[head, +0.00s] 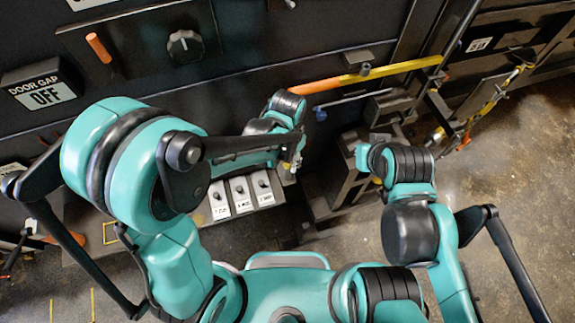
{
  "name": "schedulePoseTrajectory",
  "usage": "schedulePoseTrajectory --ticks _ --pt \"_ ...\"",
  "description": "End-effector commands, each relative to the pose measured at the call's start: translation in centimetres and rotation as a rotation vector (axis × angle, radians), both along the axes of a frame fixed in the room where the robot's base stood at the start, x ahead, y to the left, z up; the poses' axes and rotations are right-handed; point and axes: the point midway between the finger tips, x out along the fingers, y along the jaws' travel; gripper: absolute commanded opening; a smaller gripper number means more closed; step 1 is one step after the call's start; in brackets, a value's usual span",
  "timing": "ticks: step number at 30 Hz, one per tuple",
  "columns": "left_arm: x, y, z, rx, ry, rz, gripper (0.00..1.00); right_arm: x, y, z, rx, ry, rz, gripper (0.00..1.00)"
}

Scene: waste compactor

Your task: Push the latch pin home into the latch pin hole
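A thin rod with a blue round end (321,113) lies near the middle of the machine front and runs right toward a dark block (388,106). It may be the latch pin, but I cannot tell for sure. I cannot make out the pin hole. My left gripper (291,166) is at the end of the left arm, below and left of the blue end and apart from it in the picture. Its fingers are small and partly hidden by the arm, so its opening is unclear. My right arm is folded at the right, and its gripper does not show.
A yellow bar with an orange end (317,87) crosses above the rod. A panel with labelled switches (240,192) sits below my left arm. A "DOOR GAP OFF" display (44,92) and a black knob (185,46) are at upper left. Bare floor (510,190) lies at right.

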Motion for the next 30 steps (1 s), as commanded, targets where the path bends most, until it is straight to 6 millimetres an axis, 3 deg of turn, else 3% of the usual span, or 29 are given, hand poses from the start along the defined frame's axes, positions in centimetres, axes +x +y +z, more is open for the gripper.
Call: schedulePoseTrajectory --ticks 1,3,10,30 --pt "0.0 0.0 0.0 0.0 0.0 0.0 0.18 0.0 0.0 0.0 0.0 0.0 0.0 0.0" --pt "0.0 0.0 0.0 0.0 0.0 0.0 0.0 0.0 0.0 0.0 0.0 0.0 0.0 0.0" --pt "0.0 0.0 0.4 0.0 0.0 0.0 0.0 0.0 0.0 0.3 0.0 0.0 0.0 0.0" --pt "0.0 0.0 4.7 0.0 0.0 0.0 0.0 0.0 0.0 3.4 0.0 0.0 0.0 0.0"
